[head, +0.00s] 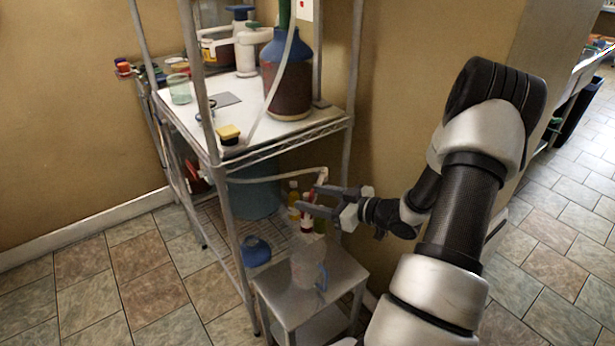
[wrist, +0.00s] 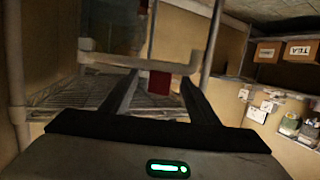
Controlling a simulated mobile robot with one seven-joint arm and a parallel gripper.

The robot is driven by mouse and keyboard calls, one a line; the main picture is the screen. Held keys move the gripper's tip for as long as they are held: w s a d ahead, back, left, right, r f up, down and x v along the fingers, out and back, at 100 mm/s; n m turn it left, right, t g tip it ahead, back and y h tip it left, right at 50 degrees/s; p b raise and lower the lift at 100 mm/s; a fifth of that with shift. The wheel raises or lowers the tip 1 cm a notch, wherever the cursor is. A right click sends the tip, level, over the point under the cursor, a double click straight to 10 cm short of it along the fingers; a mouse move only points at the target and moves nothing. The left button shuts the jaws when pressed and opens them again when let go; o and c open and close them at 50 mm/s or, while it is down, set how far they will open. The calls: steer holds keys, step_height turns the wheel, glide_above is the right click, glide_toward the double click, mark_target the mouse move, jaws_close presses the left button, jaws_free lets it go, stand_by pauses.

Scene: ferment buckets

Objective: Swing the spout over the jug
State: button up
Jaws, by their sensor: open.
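The spout (head: 285,175) is a thin pale pipe running sideways from the rack's middle level, its end bent upward near my gripper. It also crosses the wrist view (wrist: 135,65) in front of the fingertips. A clear jug (head: 306,268) with a blue handle stands upright on a small grey metal stand (head: 342,275), below my gripper. My gripper (head: 312,199) is open, with its fingers pointing left, close to the spout's end. It shows no grip on the spout; whether a finger touches it I cannot tell. A blue bucket (head: 255,198) sits behind the rack's front post.
The wire rack's posts (head: 228,230) stand close left of my gripper. Bottles (head: 294,200) stand behind it. The upper shelf (head: 240,98) holds a large blue-topped jar (head: 287,80). A blue item (head: 256,250) lies low in the rack. Tiled floor is clear at left.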

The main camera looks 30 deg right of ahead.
steer(key=p+v, duration=0.2)
steer(key=v, duration=0.4)
stand_by(0.3)
stand_by(0.3)
steer(key=w+a+r+g+h+p, duration=0.1)
steer(key=w+a+r+h, duration=0.2)
steer(key=r, duration=0.4)
steer(key=w+a+r+g+h, duration=0.1)
steer(key=w+r+g+h, duration=0.15)
steer(key=r+h, duration=0.4)
steer(key=s+a+r+m, duration=0.2)
steer(key=s+a+r, duration=0.5)
steer(key=r, duration=0.2)
steer(key=s+a+m+g+y, duration=0.1)
steer(key=s+a, duration=0.2)
steer(key=s, duration=0.3)
steer(key=s+a+r+m+g+b, duration=0.1)
steer(key=s+a+m+g, duration=0.15)
steer(key=s, duration=0.35)
steer(key=s+a+y, duration=0.1)
steer(key=s+a, duration=0.2)
steer(key=s, duration=0.3)
step_height(320, 180, up, 20)
steer(key=p, duration=2)
steer(key=shift+a+r+g, duration=0.2)
steer(key=shift+g, duration=0.1)
